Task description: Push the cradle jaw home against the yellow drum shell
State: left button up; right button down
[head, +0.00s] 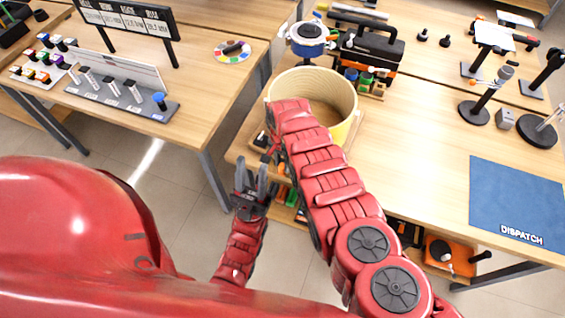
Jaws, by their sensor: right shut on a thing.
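The yellow drum shell (335,92) stands upright and open-topped on a wooden cradle base (356,128) near the table's left front corner. My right arm reaches across the drum's near left side and hides part of it. My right gripper (270,147) shows only as small red and dark parts under the arm, low beside the drum. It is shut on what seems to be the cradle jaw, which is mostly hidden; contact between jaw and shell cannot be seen. My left gripper (252,167) is open and empty, below and left of the drum, off the table's edge.
A blue DISPATCH mat (520,200) lies at the right. Several stands are at the far right. A separate left table (180,85) holds racks; a floor gap divides the tables.

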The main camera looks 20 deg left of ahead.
dwell(0.5)
jog(key=w+b, duration=0.1)
jog(key=b, duration=0.2)
jog(key=w+b, duration=0.1)
jog(key=b, duration=0.2)
jog(key=shift+w+d+f, duration=0.1)
jog(key=shift+w+f, duration=0.05)
jog(key=shift+f, duration=0.25)
jog(key=shift+w+r+b, duration=0.15)
jog(key=shift+w+b, duration=0.05)
jog(key=shift+b, duration=0.1)
jog(key=shift+d+r, duration=0.1)
jog(key=shift+r, duration=0.15)
jog(key=c, duration=0.6)
grip_release()
